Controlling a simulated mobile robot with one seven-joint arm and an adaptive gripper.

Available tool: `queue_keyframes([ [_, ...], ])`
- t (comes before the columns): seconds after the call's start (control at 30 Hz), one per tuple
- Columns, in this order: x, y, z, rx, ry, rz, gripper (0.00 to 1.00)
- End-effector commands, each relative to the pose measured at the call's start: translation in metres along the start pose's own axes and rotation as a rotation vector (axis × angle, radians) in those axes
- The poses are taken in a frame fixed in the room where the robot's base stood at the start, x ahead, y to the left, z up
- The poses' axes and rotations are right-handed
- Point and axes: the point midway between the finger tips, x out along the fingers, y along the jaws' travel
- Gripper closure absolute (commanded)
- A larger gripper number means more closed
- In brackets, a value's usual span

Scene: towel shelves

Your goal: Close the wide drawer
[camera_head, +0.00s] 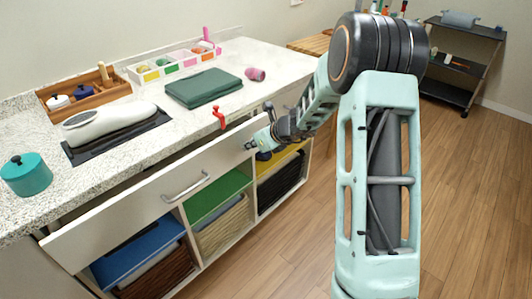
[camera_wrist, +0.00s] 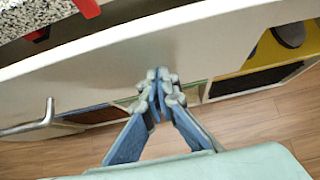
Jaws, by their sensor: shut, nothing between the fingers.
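The wide drawer has a long white front (camera_head: 140,206) with a metal bar handle (camera_head: 186,188). It stands out from under the speckled counter, with a dark gap behind its top edge, so it is partly open. My gripper (camera_head: 250,145) is at the right end of the drawer front, well right of the handle. In the wrist view the drawer front (camera_wrist: 110,62) crosses the picture and the handle (camera_wrist: 42,118) is at the left. My gripper's fingertips (camera_wrist: 158,92) are together and empty, overlapping the front's lower part. I cannot tell whether they touch it.
Below are open cubbies with a blue lid (camera_head: 138,250), a green lid (camera_head: 216,196) and baskets. The counter holds a red clamp-like item (camera_head: 219,117) near its edge, a folded green towel (camera_head: 203,87) and a teal pot (camera_head: 26,174). The wooden floor (camera_head: 475,190) at right is clear.

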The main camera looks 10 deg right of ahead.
Motion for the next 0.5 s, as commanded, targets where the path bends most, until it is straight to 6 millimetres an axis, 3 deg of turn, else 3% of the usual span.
queue_keyframes([
  [0.2, 0.031, 0.001, 0.031, -0.001, 0.000, 0.002, 1.00],
  [0.5, 0.052, 0.000, 0.048, 0.000, 0.001, 0.000, 1.00],
])
